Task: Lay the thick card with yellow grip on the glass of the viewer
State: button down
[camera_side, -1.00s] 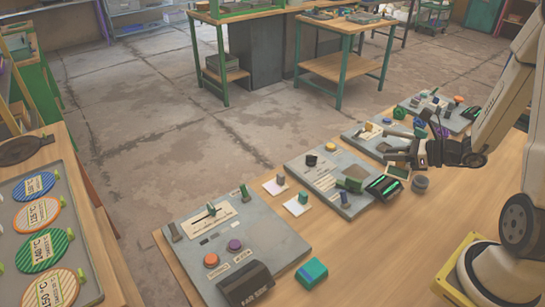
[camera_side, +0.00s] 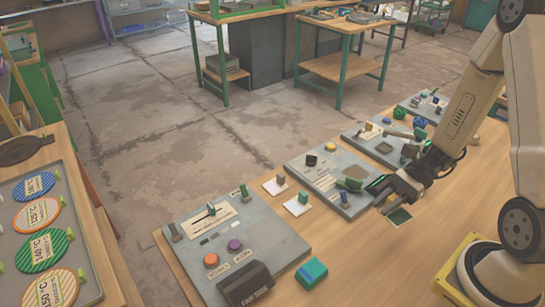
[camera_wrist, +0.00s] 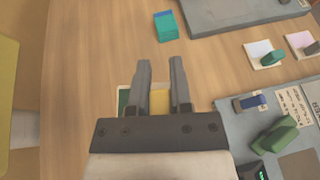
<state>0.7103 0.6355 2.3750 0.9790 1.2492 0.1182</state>
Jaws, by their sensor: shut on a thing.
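The thick card (camera_side: 400,217) has a dark green face and a pale border. In the side view it shows below my gripper (camera_side: 386,203). In the wrist view my gripper (camera_wrist: 162,62) has its two fingers on either side of the yellow grip (camera_wrist: 160,98), and a strip of the green card (camera_wrist: 123,97) shows left of them. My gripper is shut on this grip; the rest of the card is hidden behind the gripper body. The viewer looks to be the middle grey panel (camera_side: 314,182) with a brownish-grey square (camera_side: 355,171), perhaps its glass; I cannot tell for certain.
A white card (camera_side: 297,208) with a green grip and a pink card (camera_side: 270,187) lie left of the middle panel. A large grey panel (camera_side: 205,265) with buttons and a teal block (camera_side: 312,271) are nearer. More panels stand behind. Bare wood lies in front of the middle panel.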

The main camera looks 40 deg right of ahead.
jog(key=s+a+f+n+g+h, duration=0.1)
jog(key=s+f+n+g+h, duration=0.1)
jog(key=s+n+g, duration=0.6)
jog(key=d+n+g+h, duration=0.6)
jog(key=d+n+h, duration=0.5)
jog(key=n+h, duration=0.6)
jog(key=w+a+n+t+h, duration=0.2)
jog(key=w+n+t+h, duration=0.6)
jog(key=w+n+t, duration=0.8)
jog(key=w+a+n+t+y, duration=0.4)
jog(key=w+a+n+y, duration=0.2)
jog(key=a, duration=0.6)
jog(key=w+a+r+n+t+y, duration=0.1)
jog(key=w+a+n+t+y, duration=0.4)
jog(key=a, duration=0.8)
jog(key=w+n+y, duration=0.1)
jog(key=n+y, duration=0.1)
jog(key=n, duration=0.1)
jog(key=shift+n+y, duration=0.3)
jog(key=shift+n, duration=0.1)
